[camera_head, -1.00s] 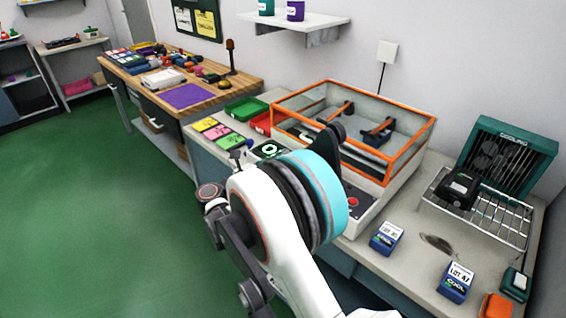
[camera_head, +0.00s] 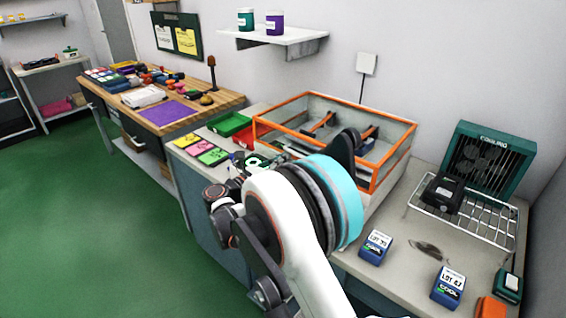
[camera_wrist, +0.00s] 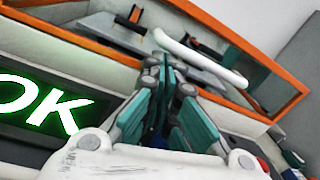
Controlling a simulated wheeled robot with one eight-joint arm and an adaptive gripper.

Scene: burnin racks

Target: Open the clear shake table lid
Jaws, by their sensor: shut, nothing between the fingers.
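The clear shake table lid (camera_head: 392,161) is a see-through box with orange edges. It sits down over the shake table on the bench, and dark clamp parts show inside. In the wrist view the orange edge of the lid (camera_wrist: 262,58) crosses the picture, with a white bar handle (camera_wrist: 205,60) in front of it. My gripper (camera_wrist: 167,75) has teal-padded fingers and is shut and empty. Its tips appear close to the handle; I cannot tell whether they touch. In the head view my arm hides part of the shake table's front.
A lit green OK display (camera_wrist: 40,103) is left of my gripper. A cooling unit (camera_head: 490,160) and wire rack (camera_head: 480,222) stand right, with blue LOT boxes (camera_head: 375,246) in front. Green and red trays (camera_head: 229,124) lie left. A wall shelf (camera_head: 275,38) hangs above.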

